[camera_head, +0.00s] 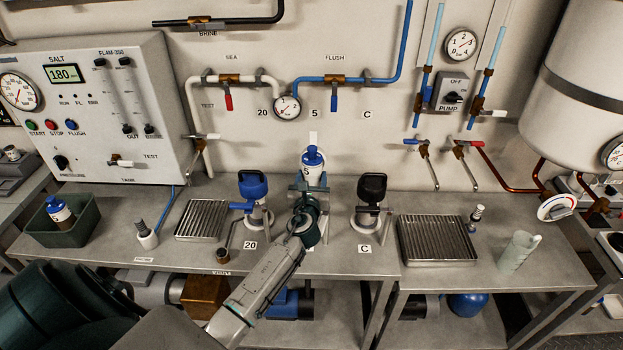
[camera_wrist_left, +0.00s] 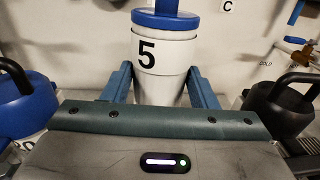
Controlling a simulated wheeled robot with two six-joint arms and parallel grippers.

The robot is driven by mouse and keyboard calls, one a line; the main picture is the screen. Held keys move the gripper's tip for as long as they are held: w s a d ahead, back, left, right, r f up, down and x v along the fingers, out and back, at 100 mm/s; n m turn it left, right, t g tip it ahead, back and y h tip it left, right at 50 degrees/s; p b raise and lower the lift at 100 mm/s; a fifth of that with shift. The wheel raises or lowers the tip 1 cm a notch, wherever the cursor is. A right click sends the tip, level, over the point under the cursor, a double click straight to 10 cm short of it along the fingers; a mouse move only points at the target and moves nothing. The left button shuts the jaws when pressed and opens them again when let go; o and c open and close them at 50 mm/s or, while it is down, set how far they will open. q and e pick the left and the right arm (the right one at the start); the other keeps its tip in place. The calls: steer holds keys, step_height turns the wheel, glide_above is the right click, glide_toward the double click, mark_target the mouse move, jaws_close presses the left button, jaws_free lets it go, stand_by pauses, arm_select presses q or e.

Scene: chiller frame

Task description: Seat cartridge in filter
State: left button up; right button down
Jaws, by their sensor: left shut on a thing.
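My left gripper (camera_head: 312,184) is shut on a white cartridge (camera_head: 313,170) with a blue cap and a black 5. It holds the cartridge upright at the middle station, below the wall label 5 (camera_head: 314,113). In the left wrist view the cartridge (camera_wrist_left: 163,60) stands between the two blue fingers (camera_wrist_left: 162,88); its lower end is hidden behind the gripper body. My gripper and arm cover the filter housing at this station, so I cannot tell whether the cartridge is in it or above it. My right gripper is not in view.
A blue-topped filter (camera_head: 253,187) stands close on the left and a black-topped one (camera_head: 371,188) close on the right. A green bin (camera_head: 62,239) holds another blue-capped cartridge (camera_head: 59,210). Drain grates (camera_head: 203,220) (camera_head: 436,240) lie on the bench. A pale jug (camera_head: 514,252) stands right.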

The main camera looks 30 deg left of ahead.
arm_select(q)
steer(key=shift+f+b, duration=0.95)
steer(key=shift+f, duration=0.35)
steer(key=shift+r+p, duration=1.1)
steer(key=shift+r, duration=0.05)
steer(key=shift+p, duration=0.35)
stand_by(0.9)
steer(key=shift+f+b, duration=1.05)
steer(key=shift+f, duration=0.2)
steer(key=o, duration=1.1)
steer(key=shift+o, duration=0.7)
steer(key=shift+f, duration=0.1)
steer(key=shift+s, duration=0.1)
